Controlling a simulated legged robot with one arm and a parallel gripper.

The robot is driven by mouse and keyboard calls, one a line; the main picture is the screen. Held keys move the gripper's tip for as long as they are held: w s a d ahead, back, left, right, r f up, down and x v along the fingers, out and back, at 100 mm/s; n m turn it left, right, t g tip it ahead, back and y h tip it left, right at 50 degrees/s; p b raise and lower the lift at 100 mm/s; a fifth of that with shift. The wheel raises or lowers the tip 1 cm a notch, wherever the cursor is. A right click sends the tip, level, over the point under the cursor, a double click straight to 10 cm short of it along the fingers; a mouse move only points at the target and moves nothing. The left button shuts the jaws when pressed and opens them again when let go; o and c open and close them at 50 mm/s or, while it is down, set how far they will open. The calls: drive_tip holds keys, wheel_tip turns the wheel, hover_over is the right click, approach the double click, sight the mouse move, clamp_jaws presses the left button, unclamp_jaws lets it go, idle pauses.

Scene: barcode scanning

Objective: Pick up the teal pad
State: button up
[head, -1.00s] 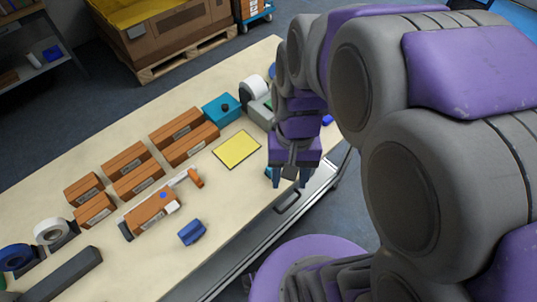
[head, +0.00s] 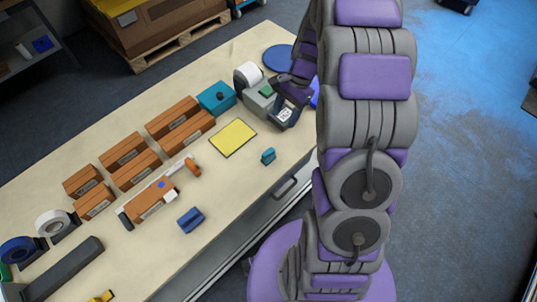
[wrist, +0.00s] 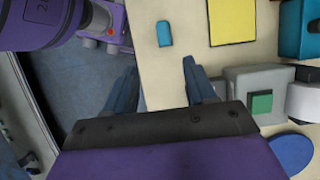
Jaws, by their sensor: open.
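The teal pad (head: 268,156) is a small block on the table near its front edge, right of the yellow sheet. It also shows at the top of the wrist view (wrist: 163,34). My gripper (wrist: 160,87) is open in the wrist view, its two dark blue fingers apart with nothing between them. The pad is ahead of the fingertips, clear of them. In the head view my wrist is near the back right of the table by the grey device; the fingers are hard to make out there.
A yellow sheet (head: 233,138) lies left of the pad. A teal box (head: 216,98) and a grey device (wrist: 258,92) with a green square stand behind. Table around the pad is clear.

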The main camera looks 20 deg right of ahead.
drive_tip(key=b, duration=0.2)
approach(268, 152)
drive_tip(key=x, duration=0.5)
drive_tip(key=shift+s, duration=0.35)
drive_tip(key=shift+w+b+x, duration=0.15)
drive_tip(key=shift+b+x, duration=0.15)
drive_tip(key=shift+x, duration=1)
drive_tip(key=shift+w+b+x, duration=0.15)
drive_tip(key=shift+b+x, duration=0.15)
drive_tip(key=shift+x, duration=1)
drive_tip(key=shift+d, duration=0.1)
drive_tip(key=shift+c, duration=0.4)
clamp_jaws()
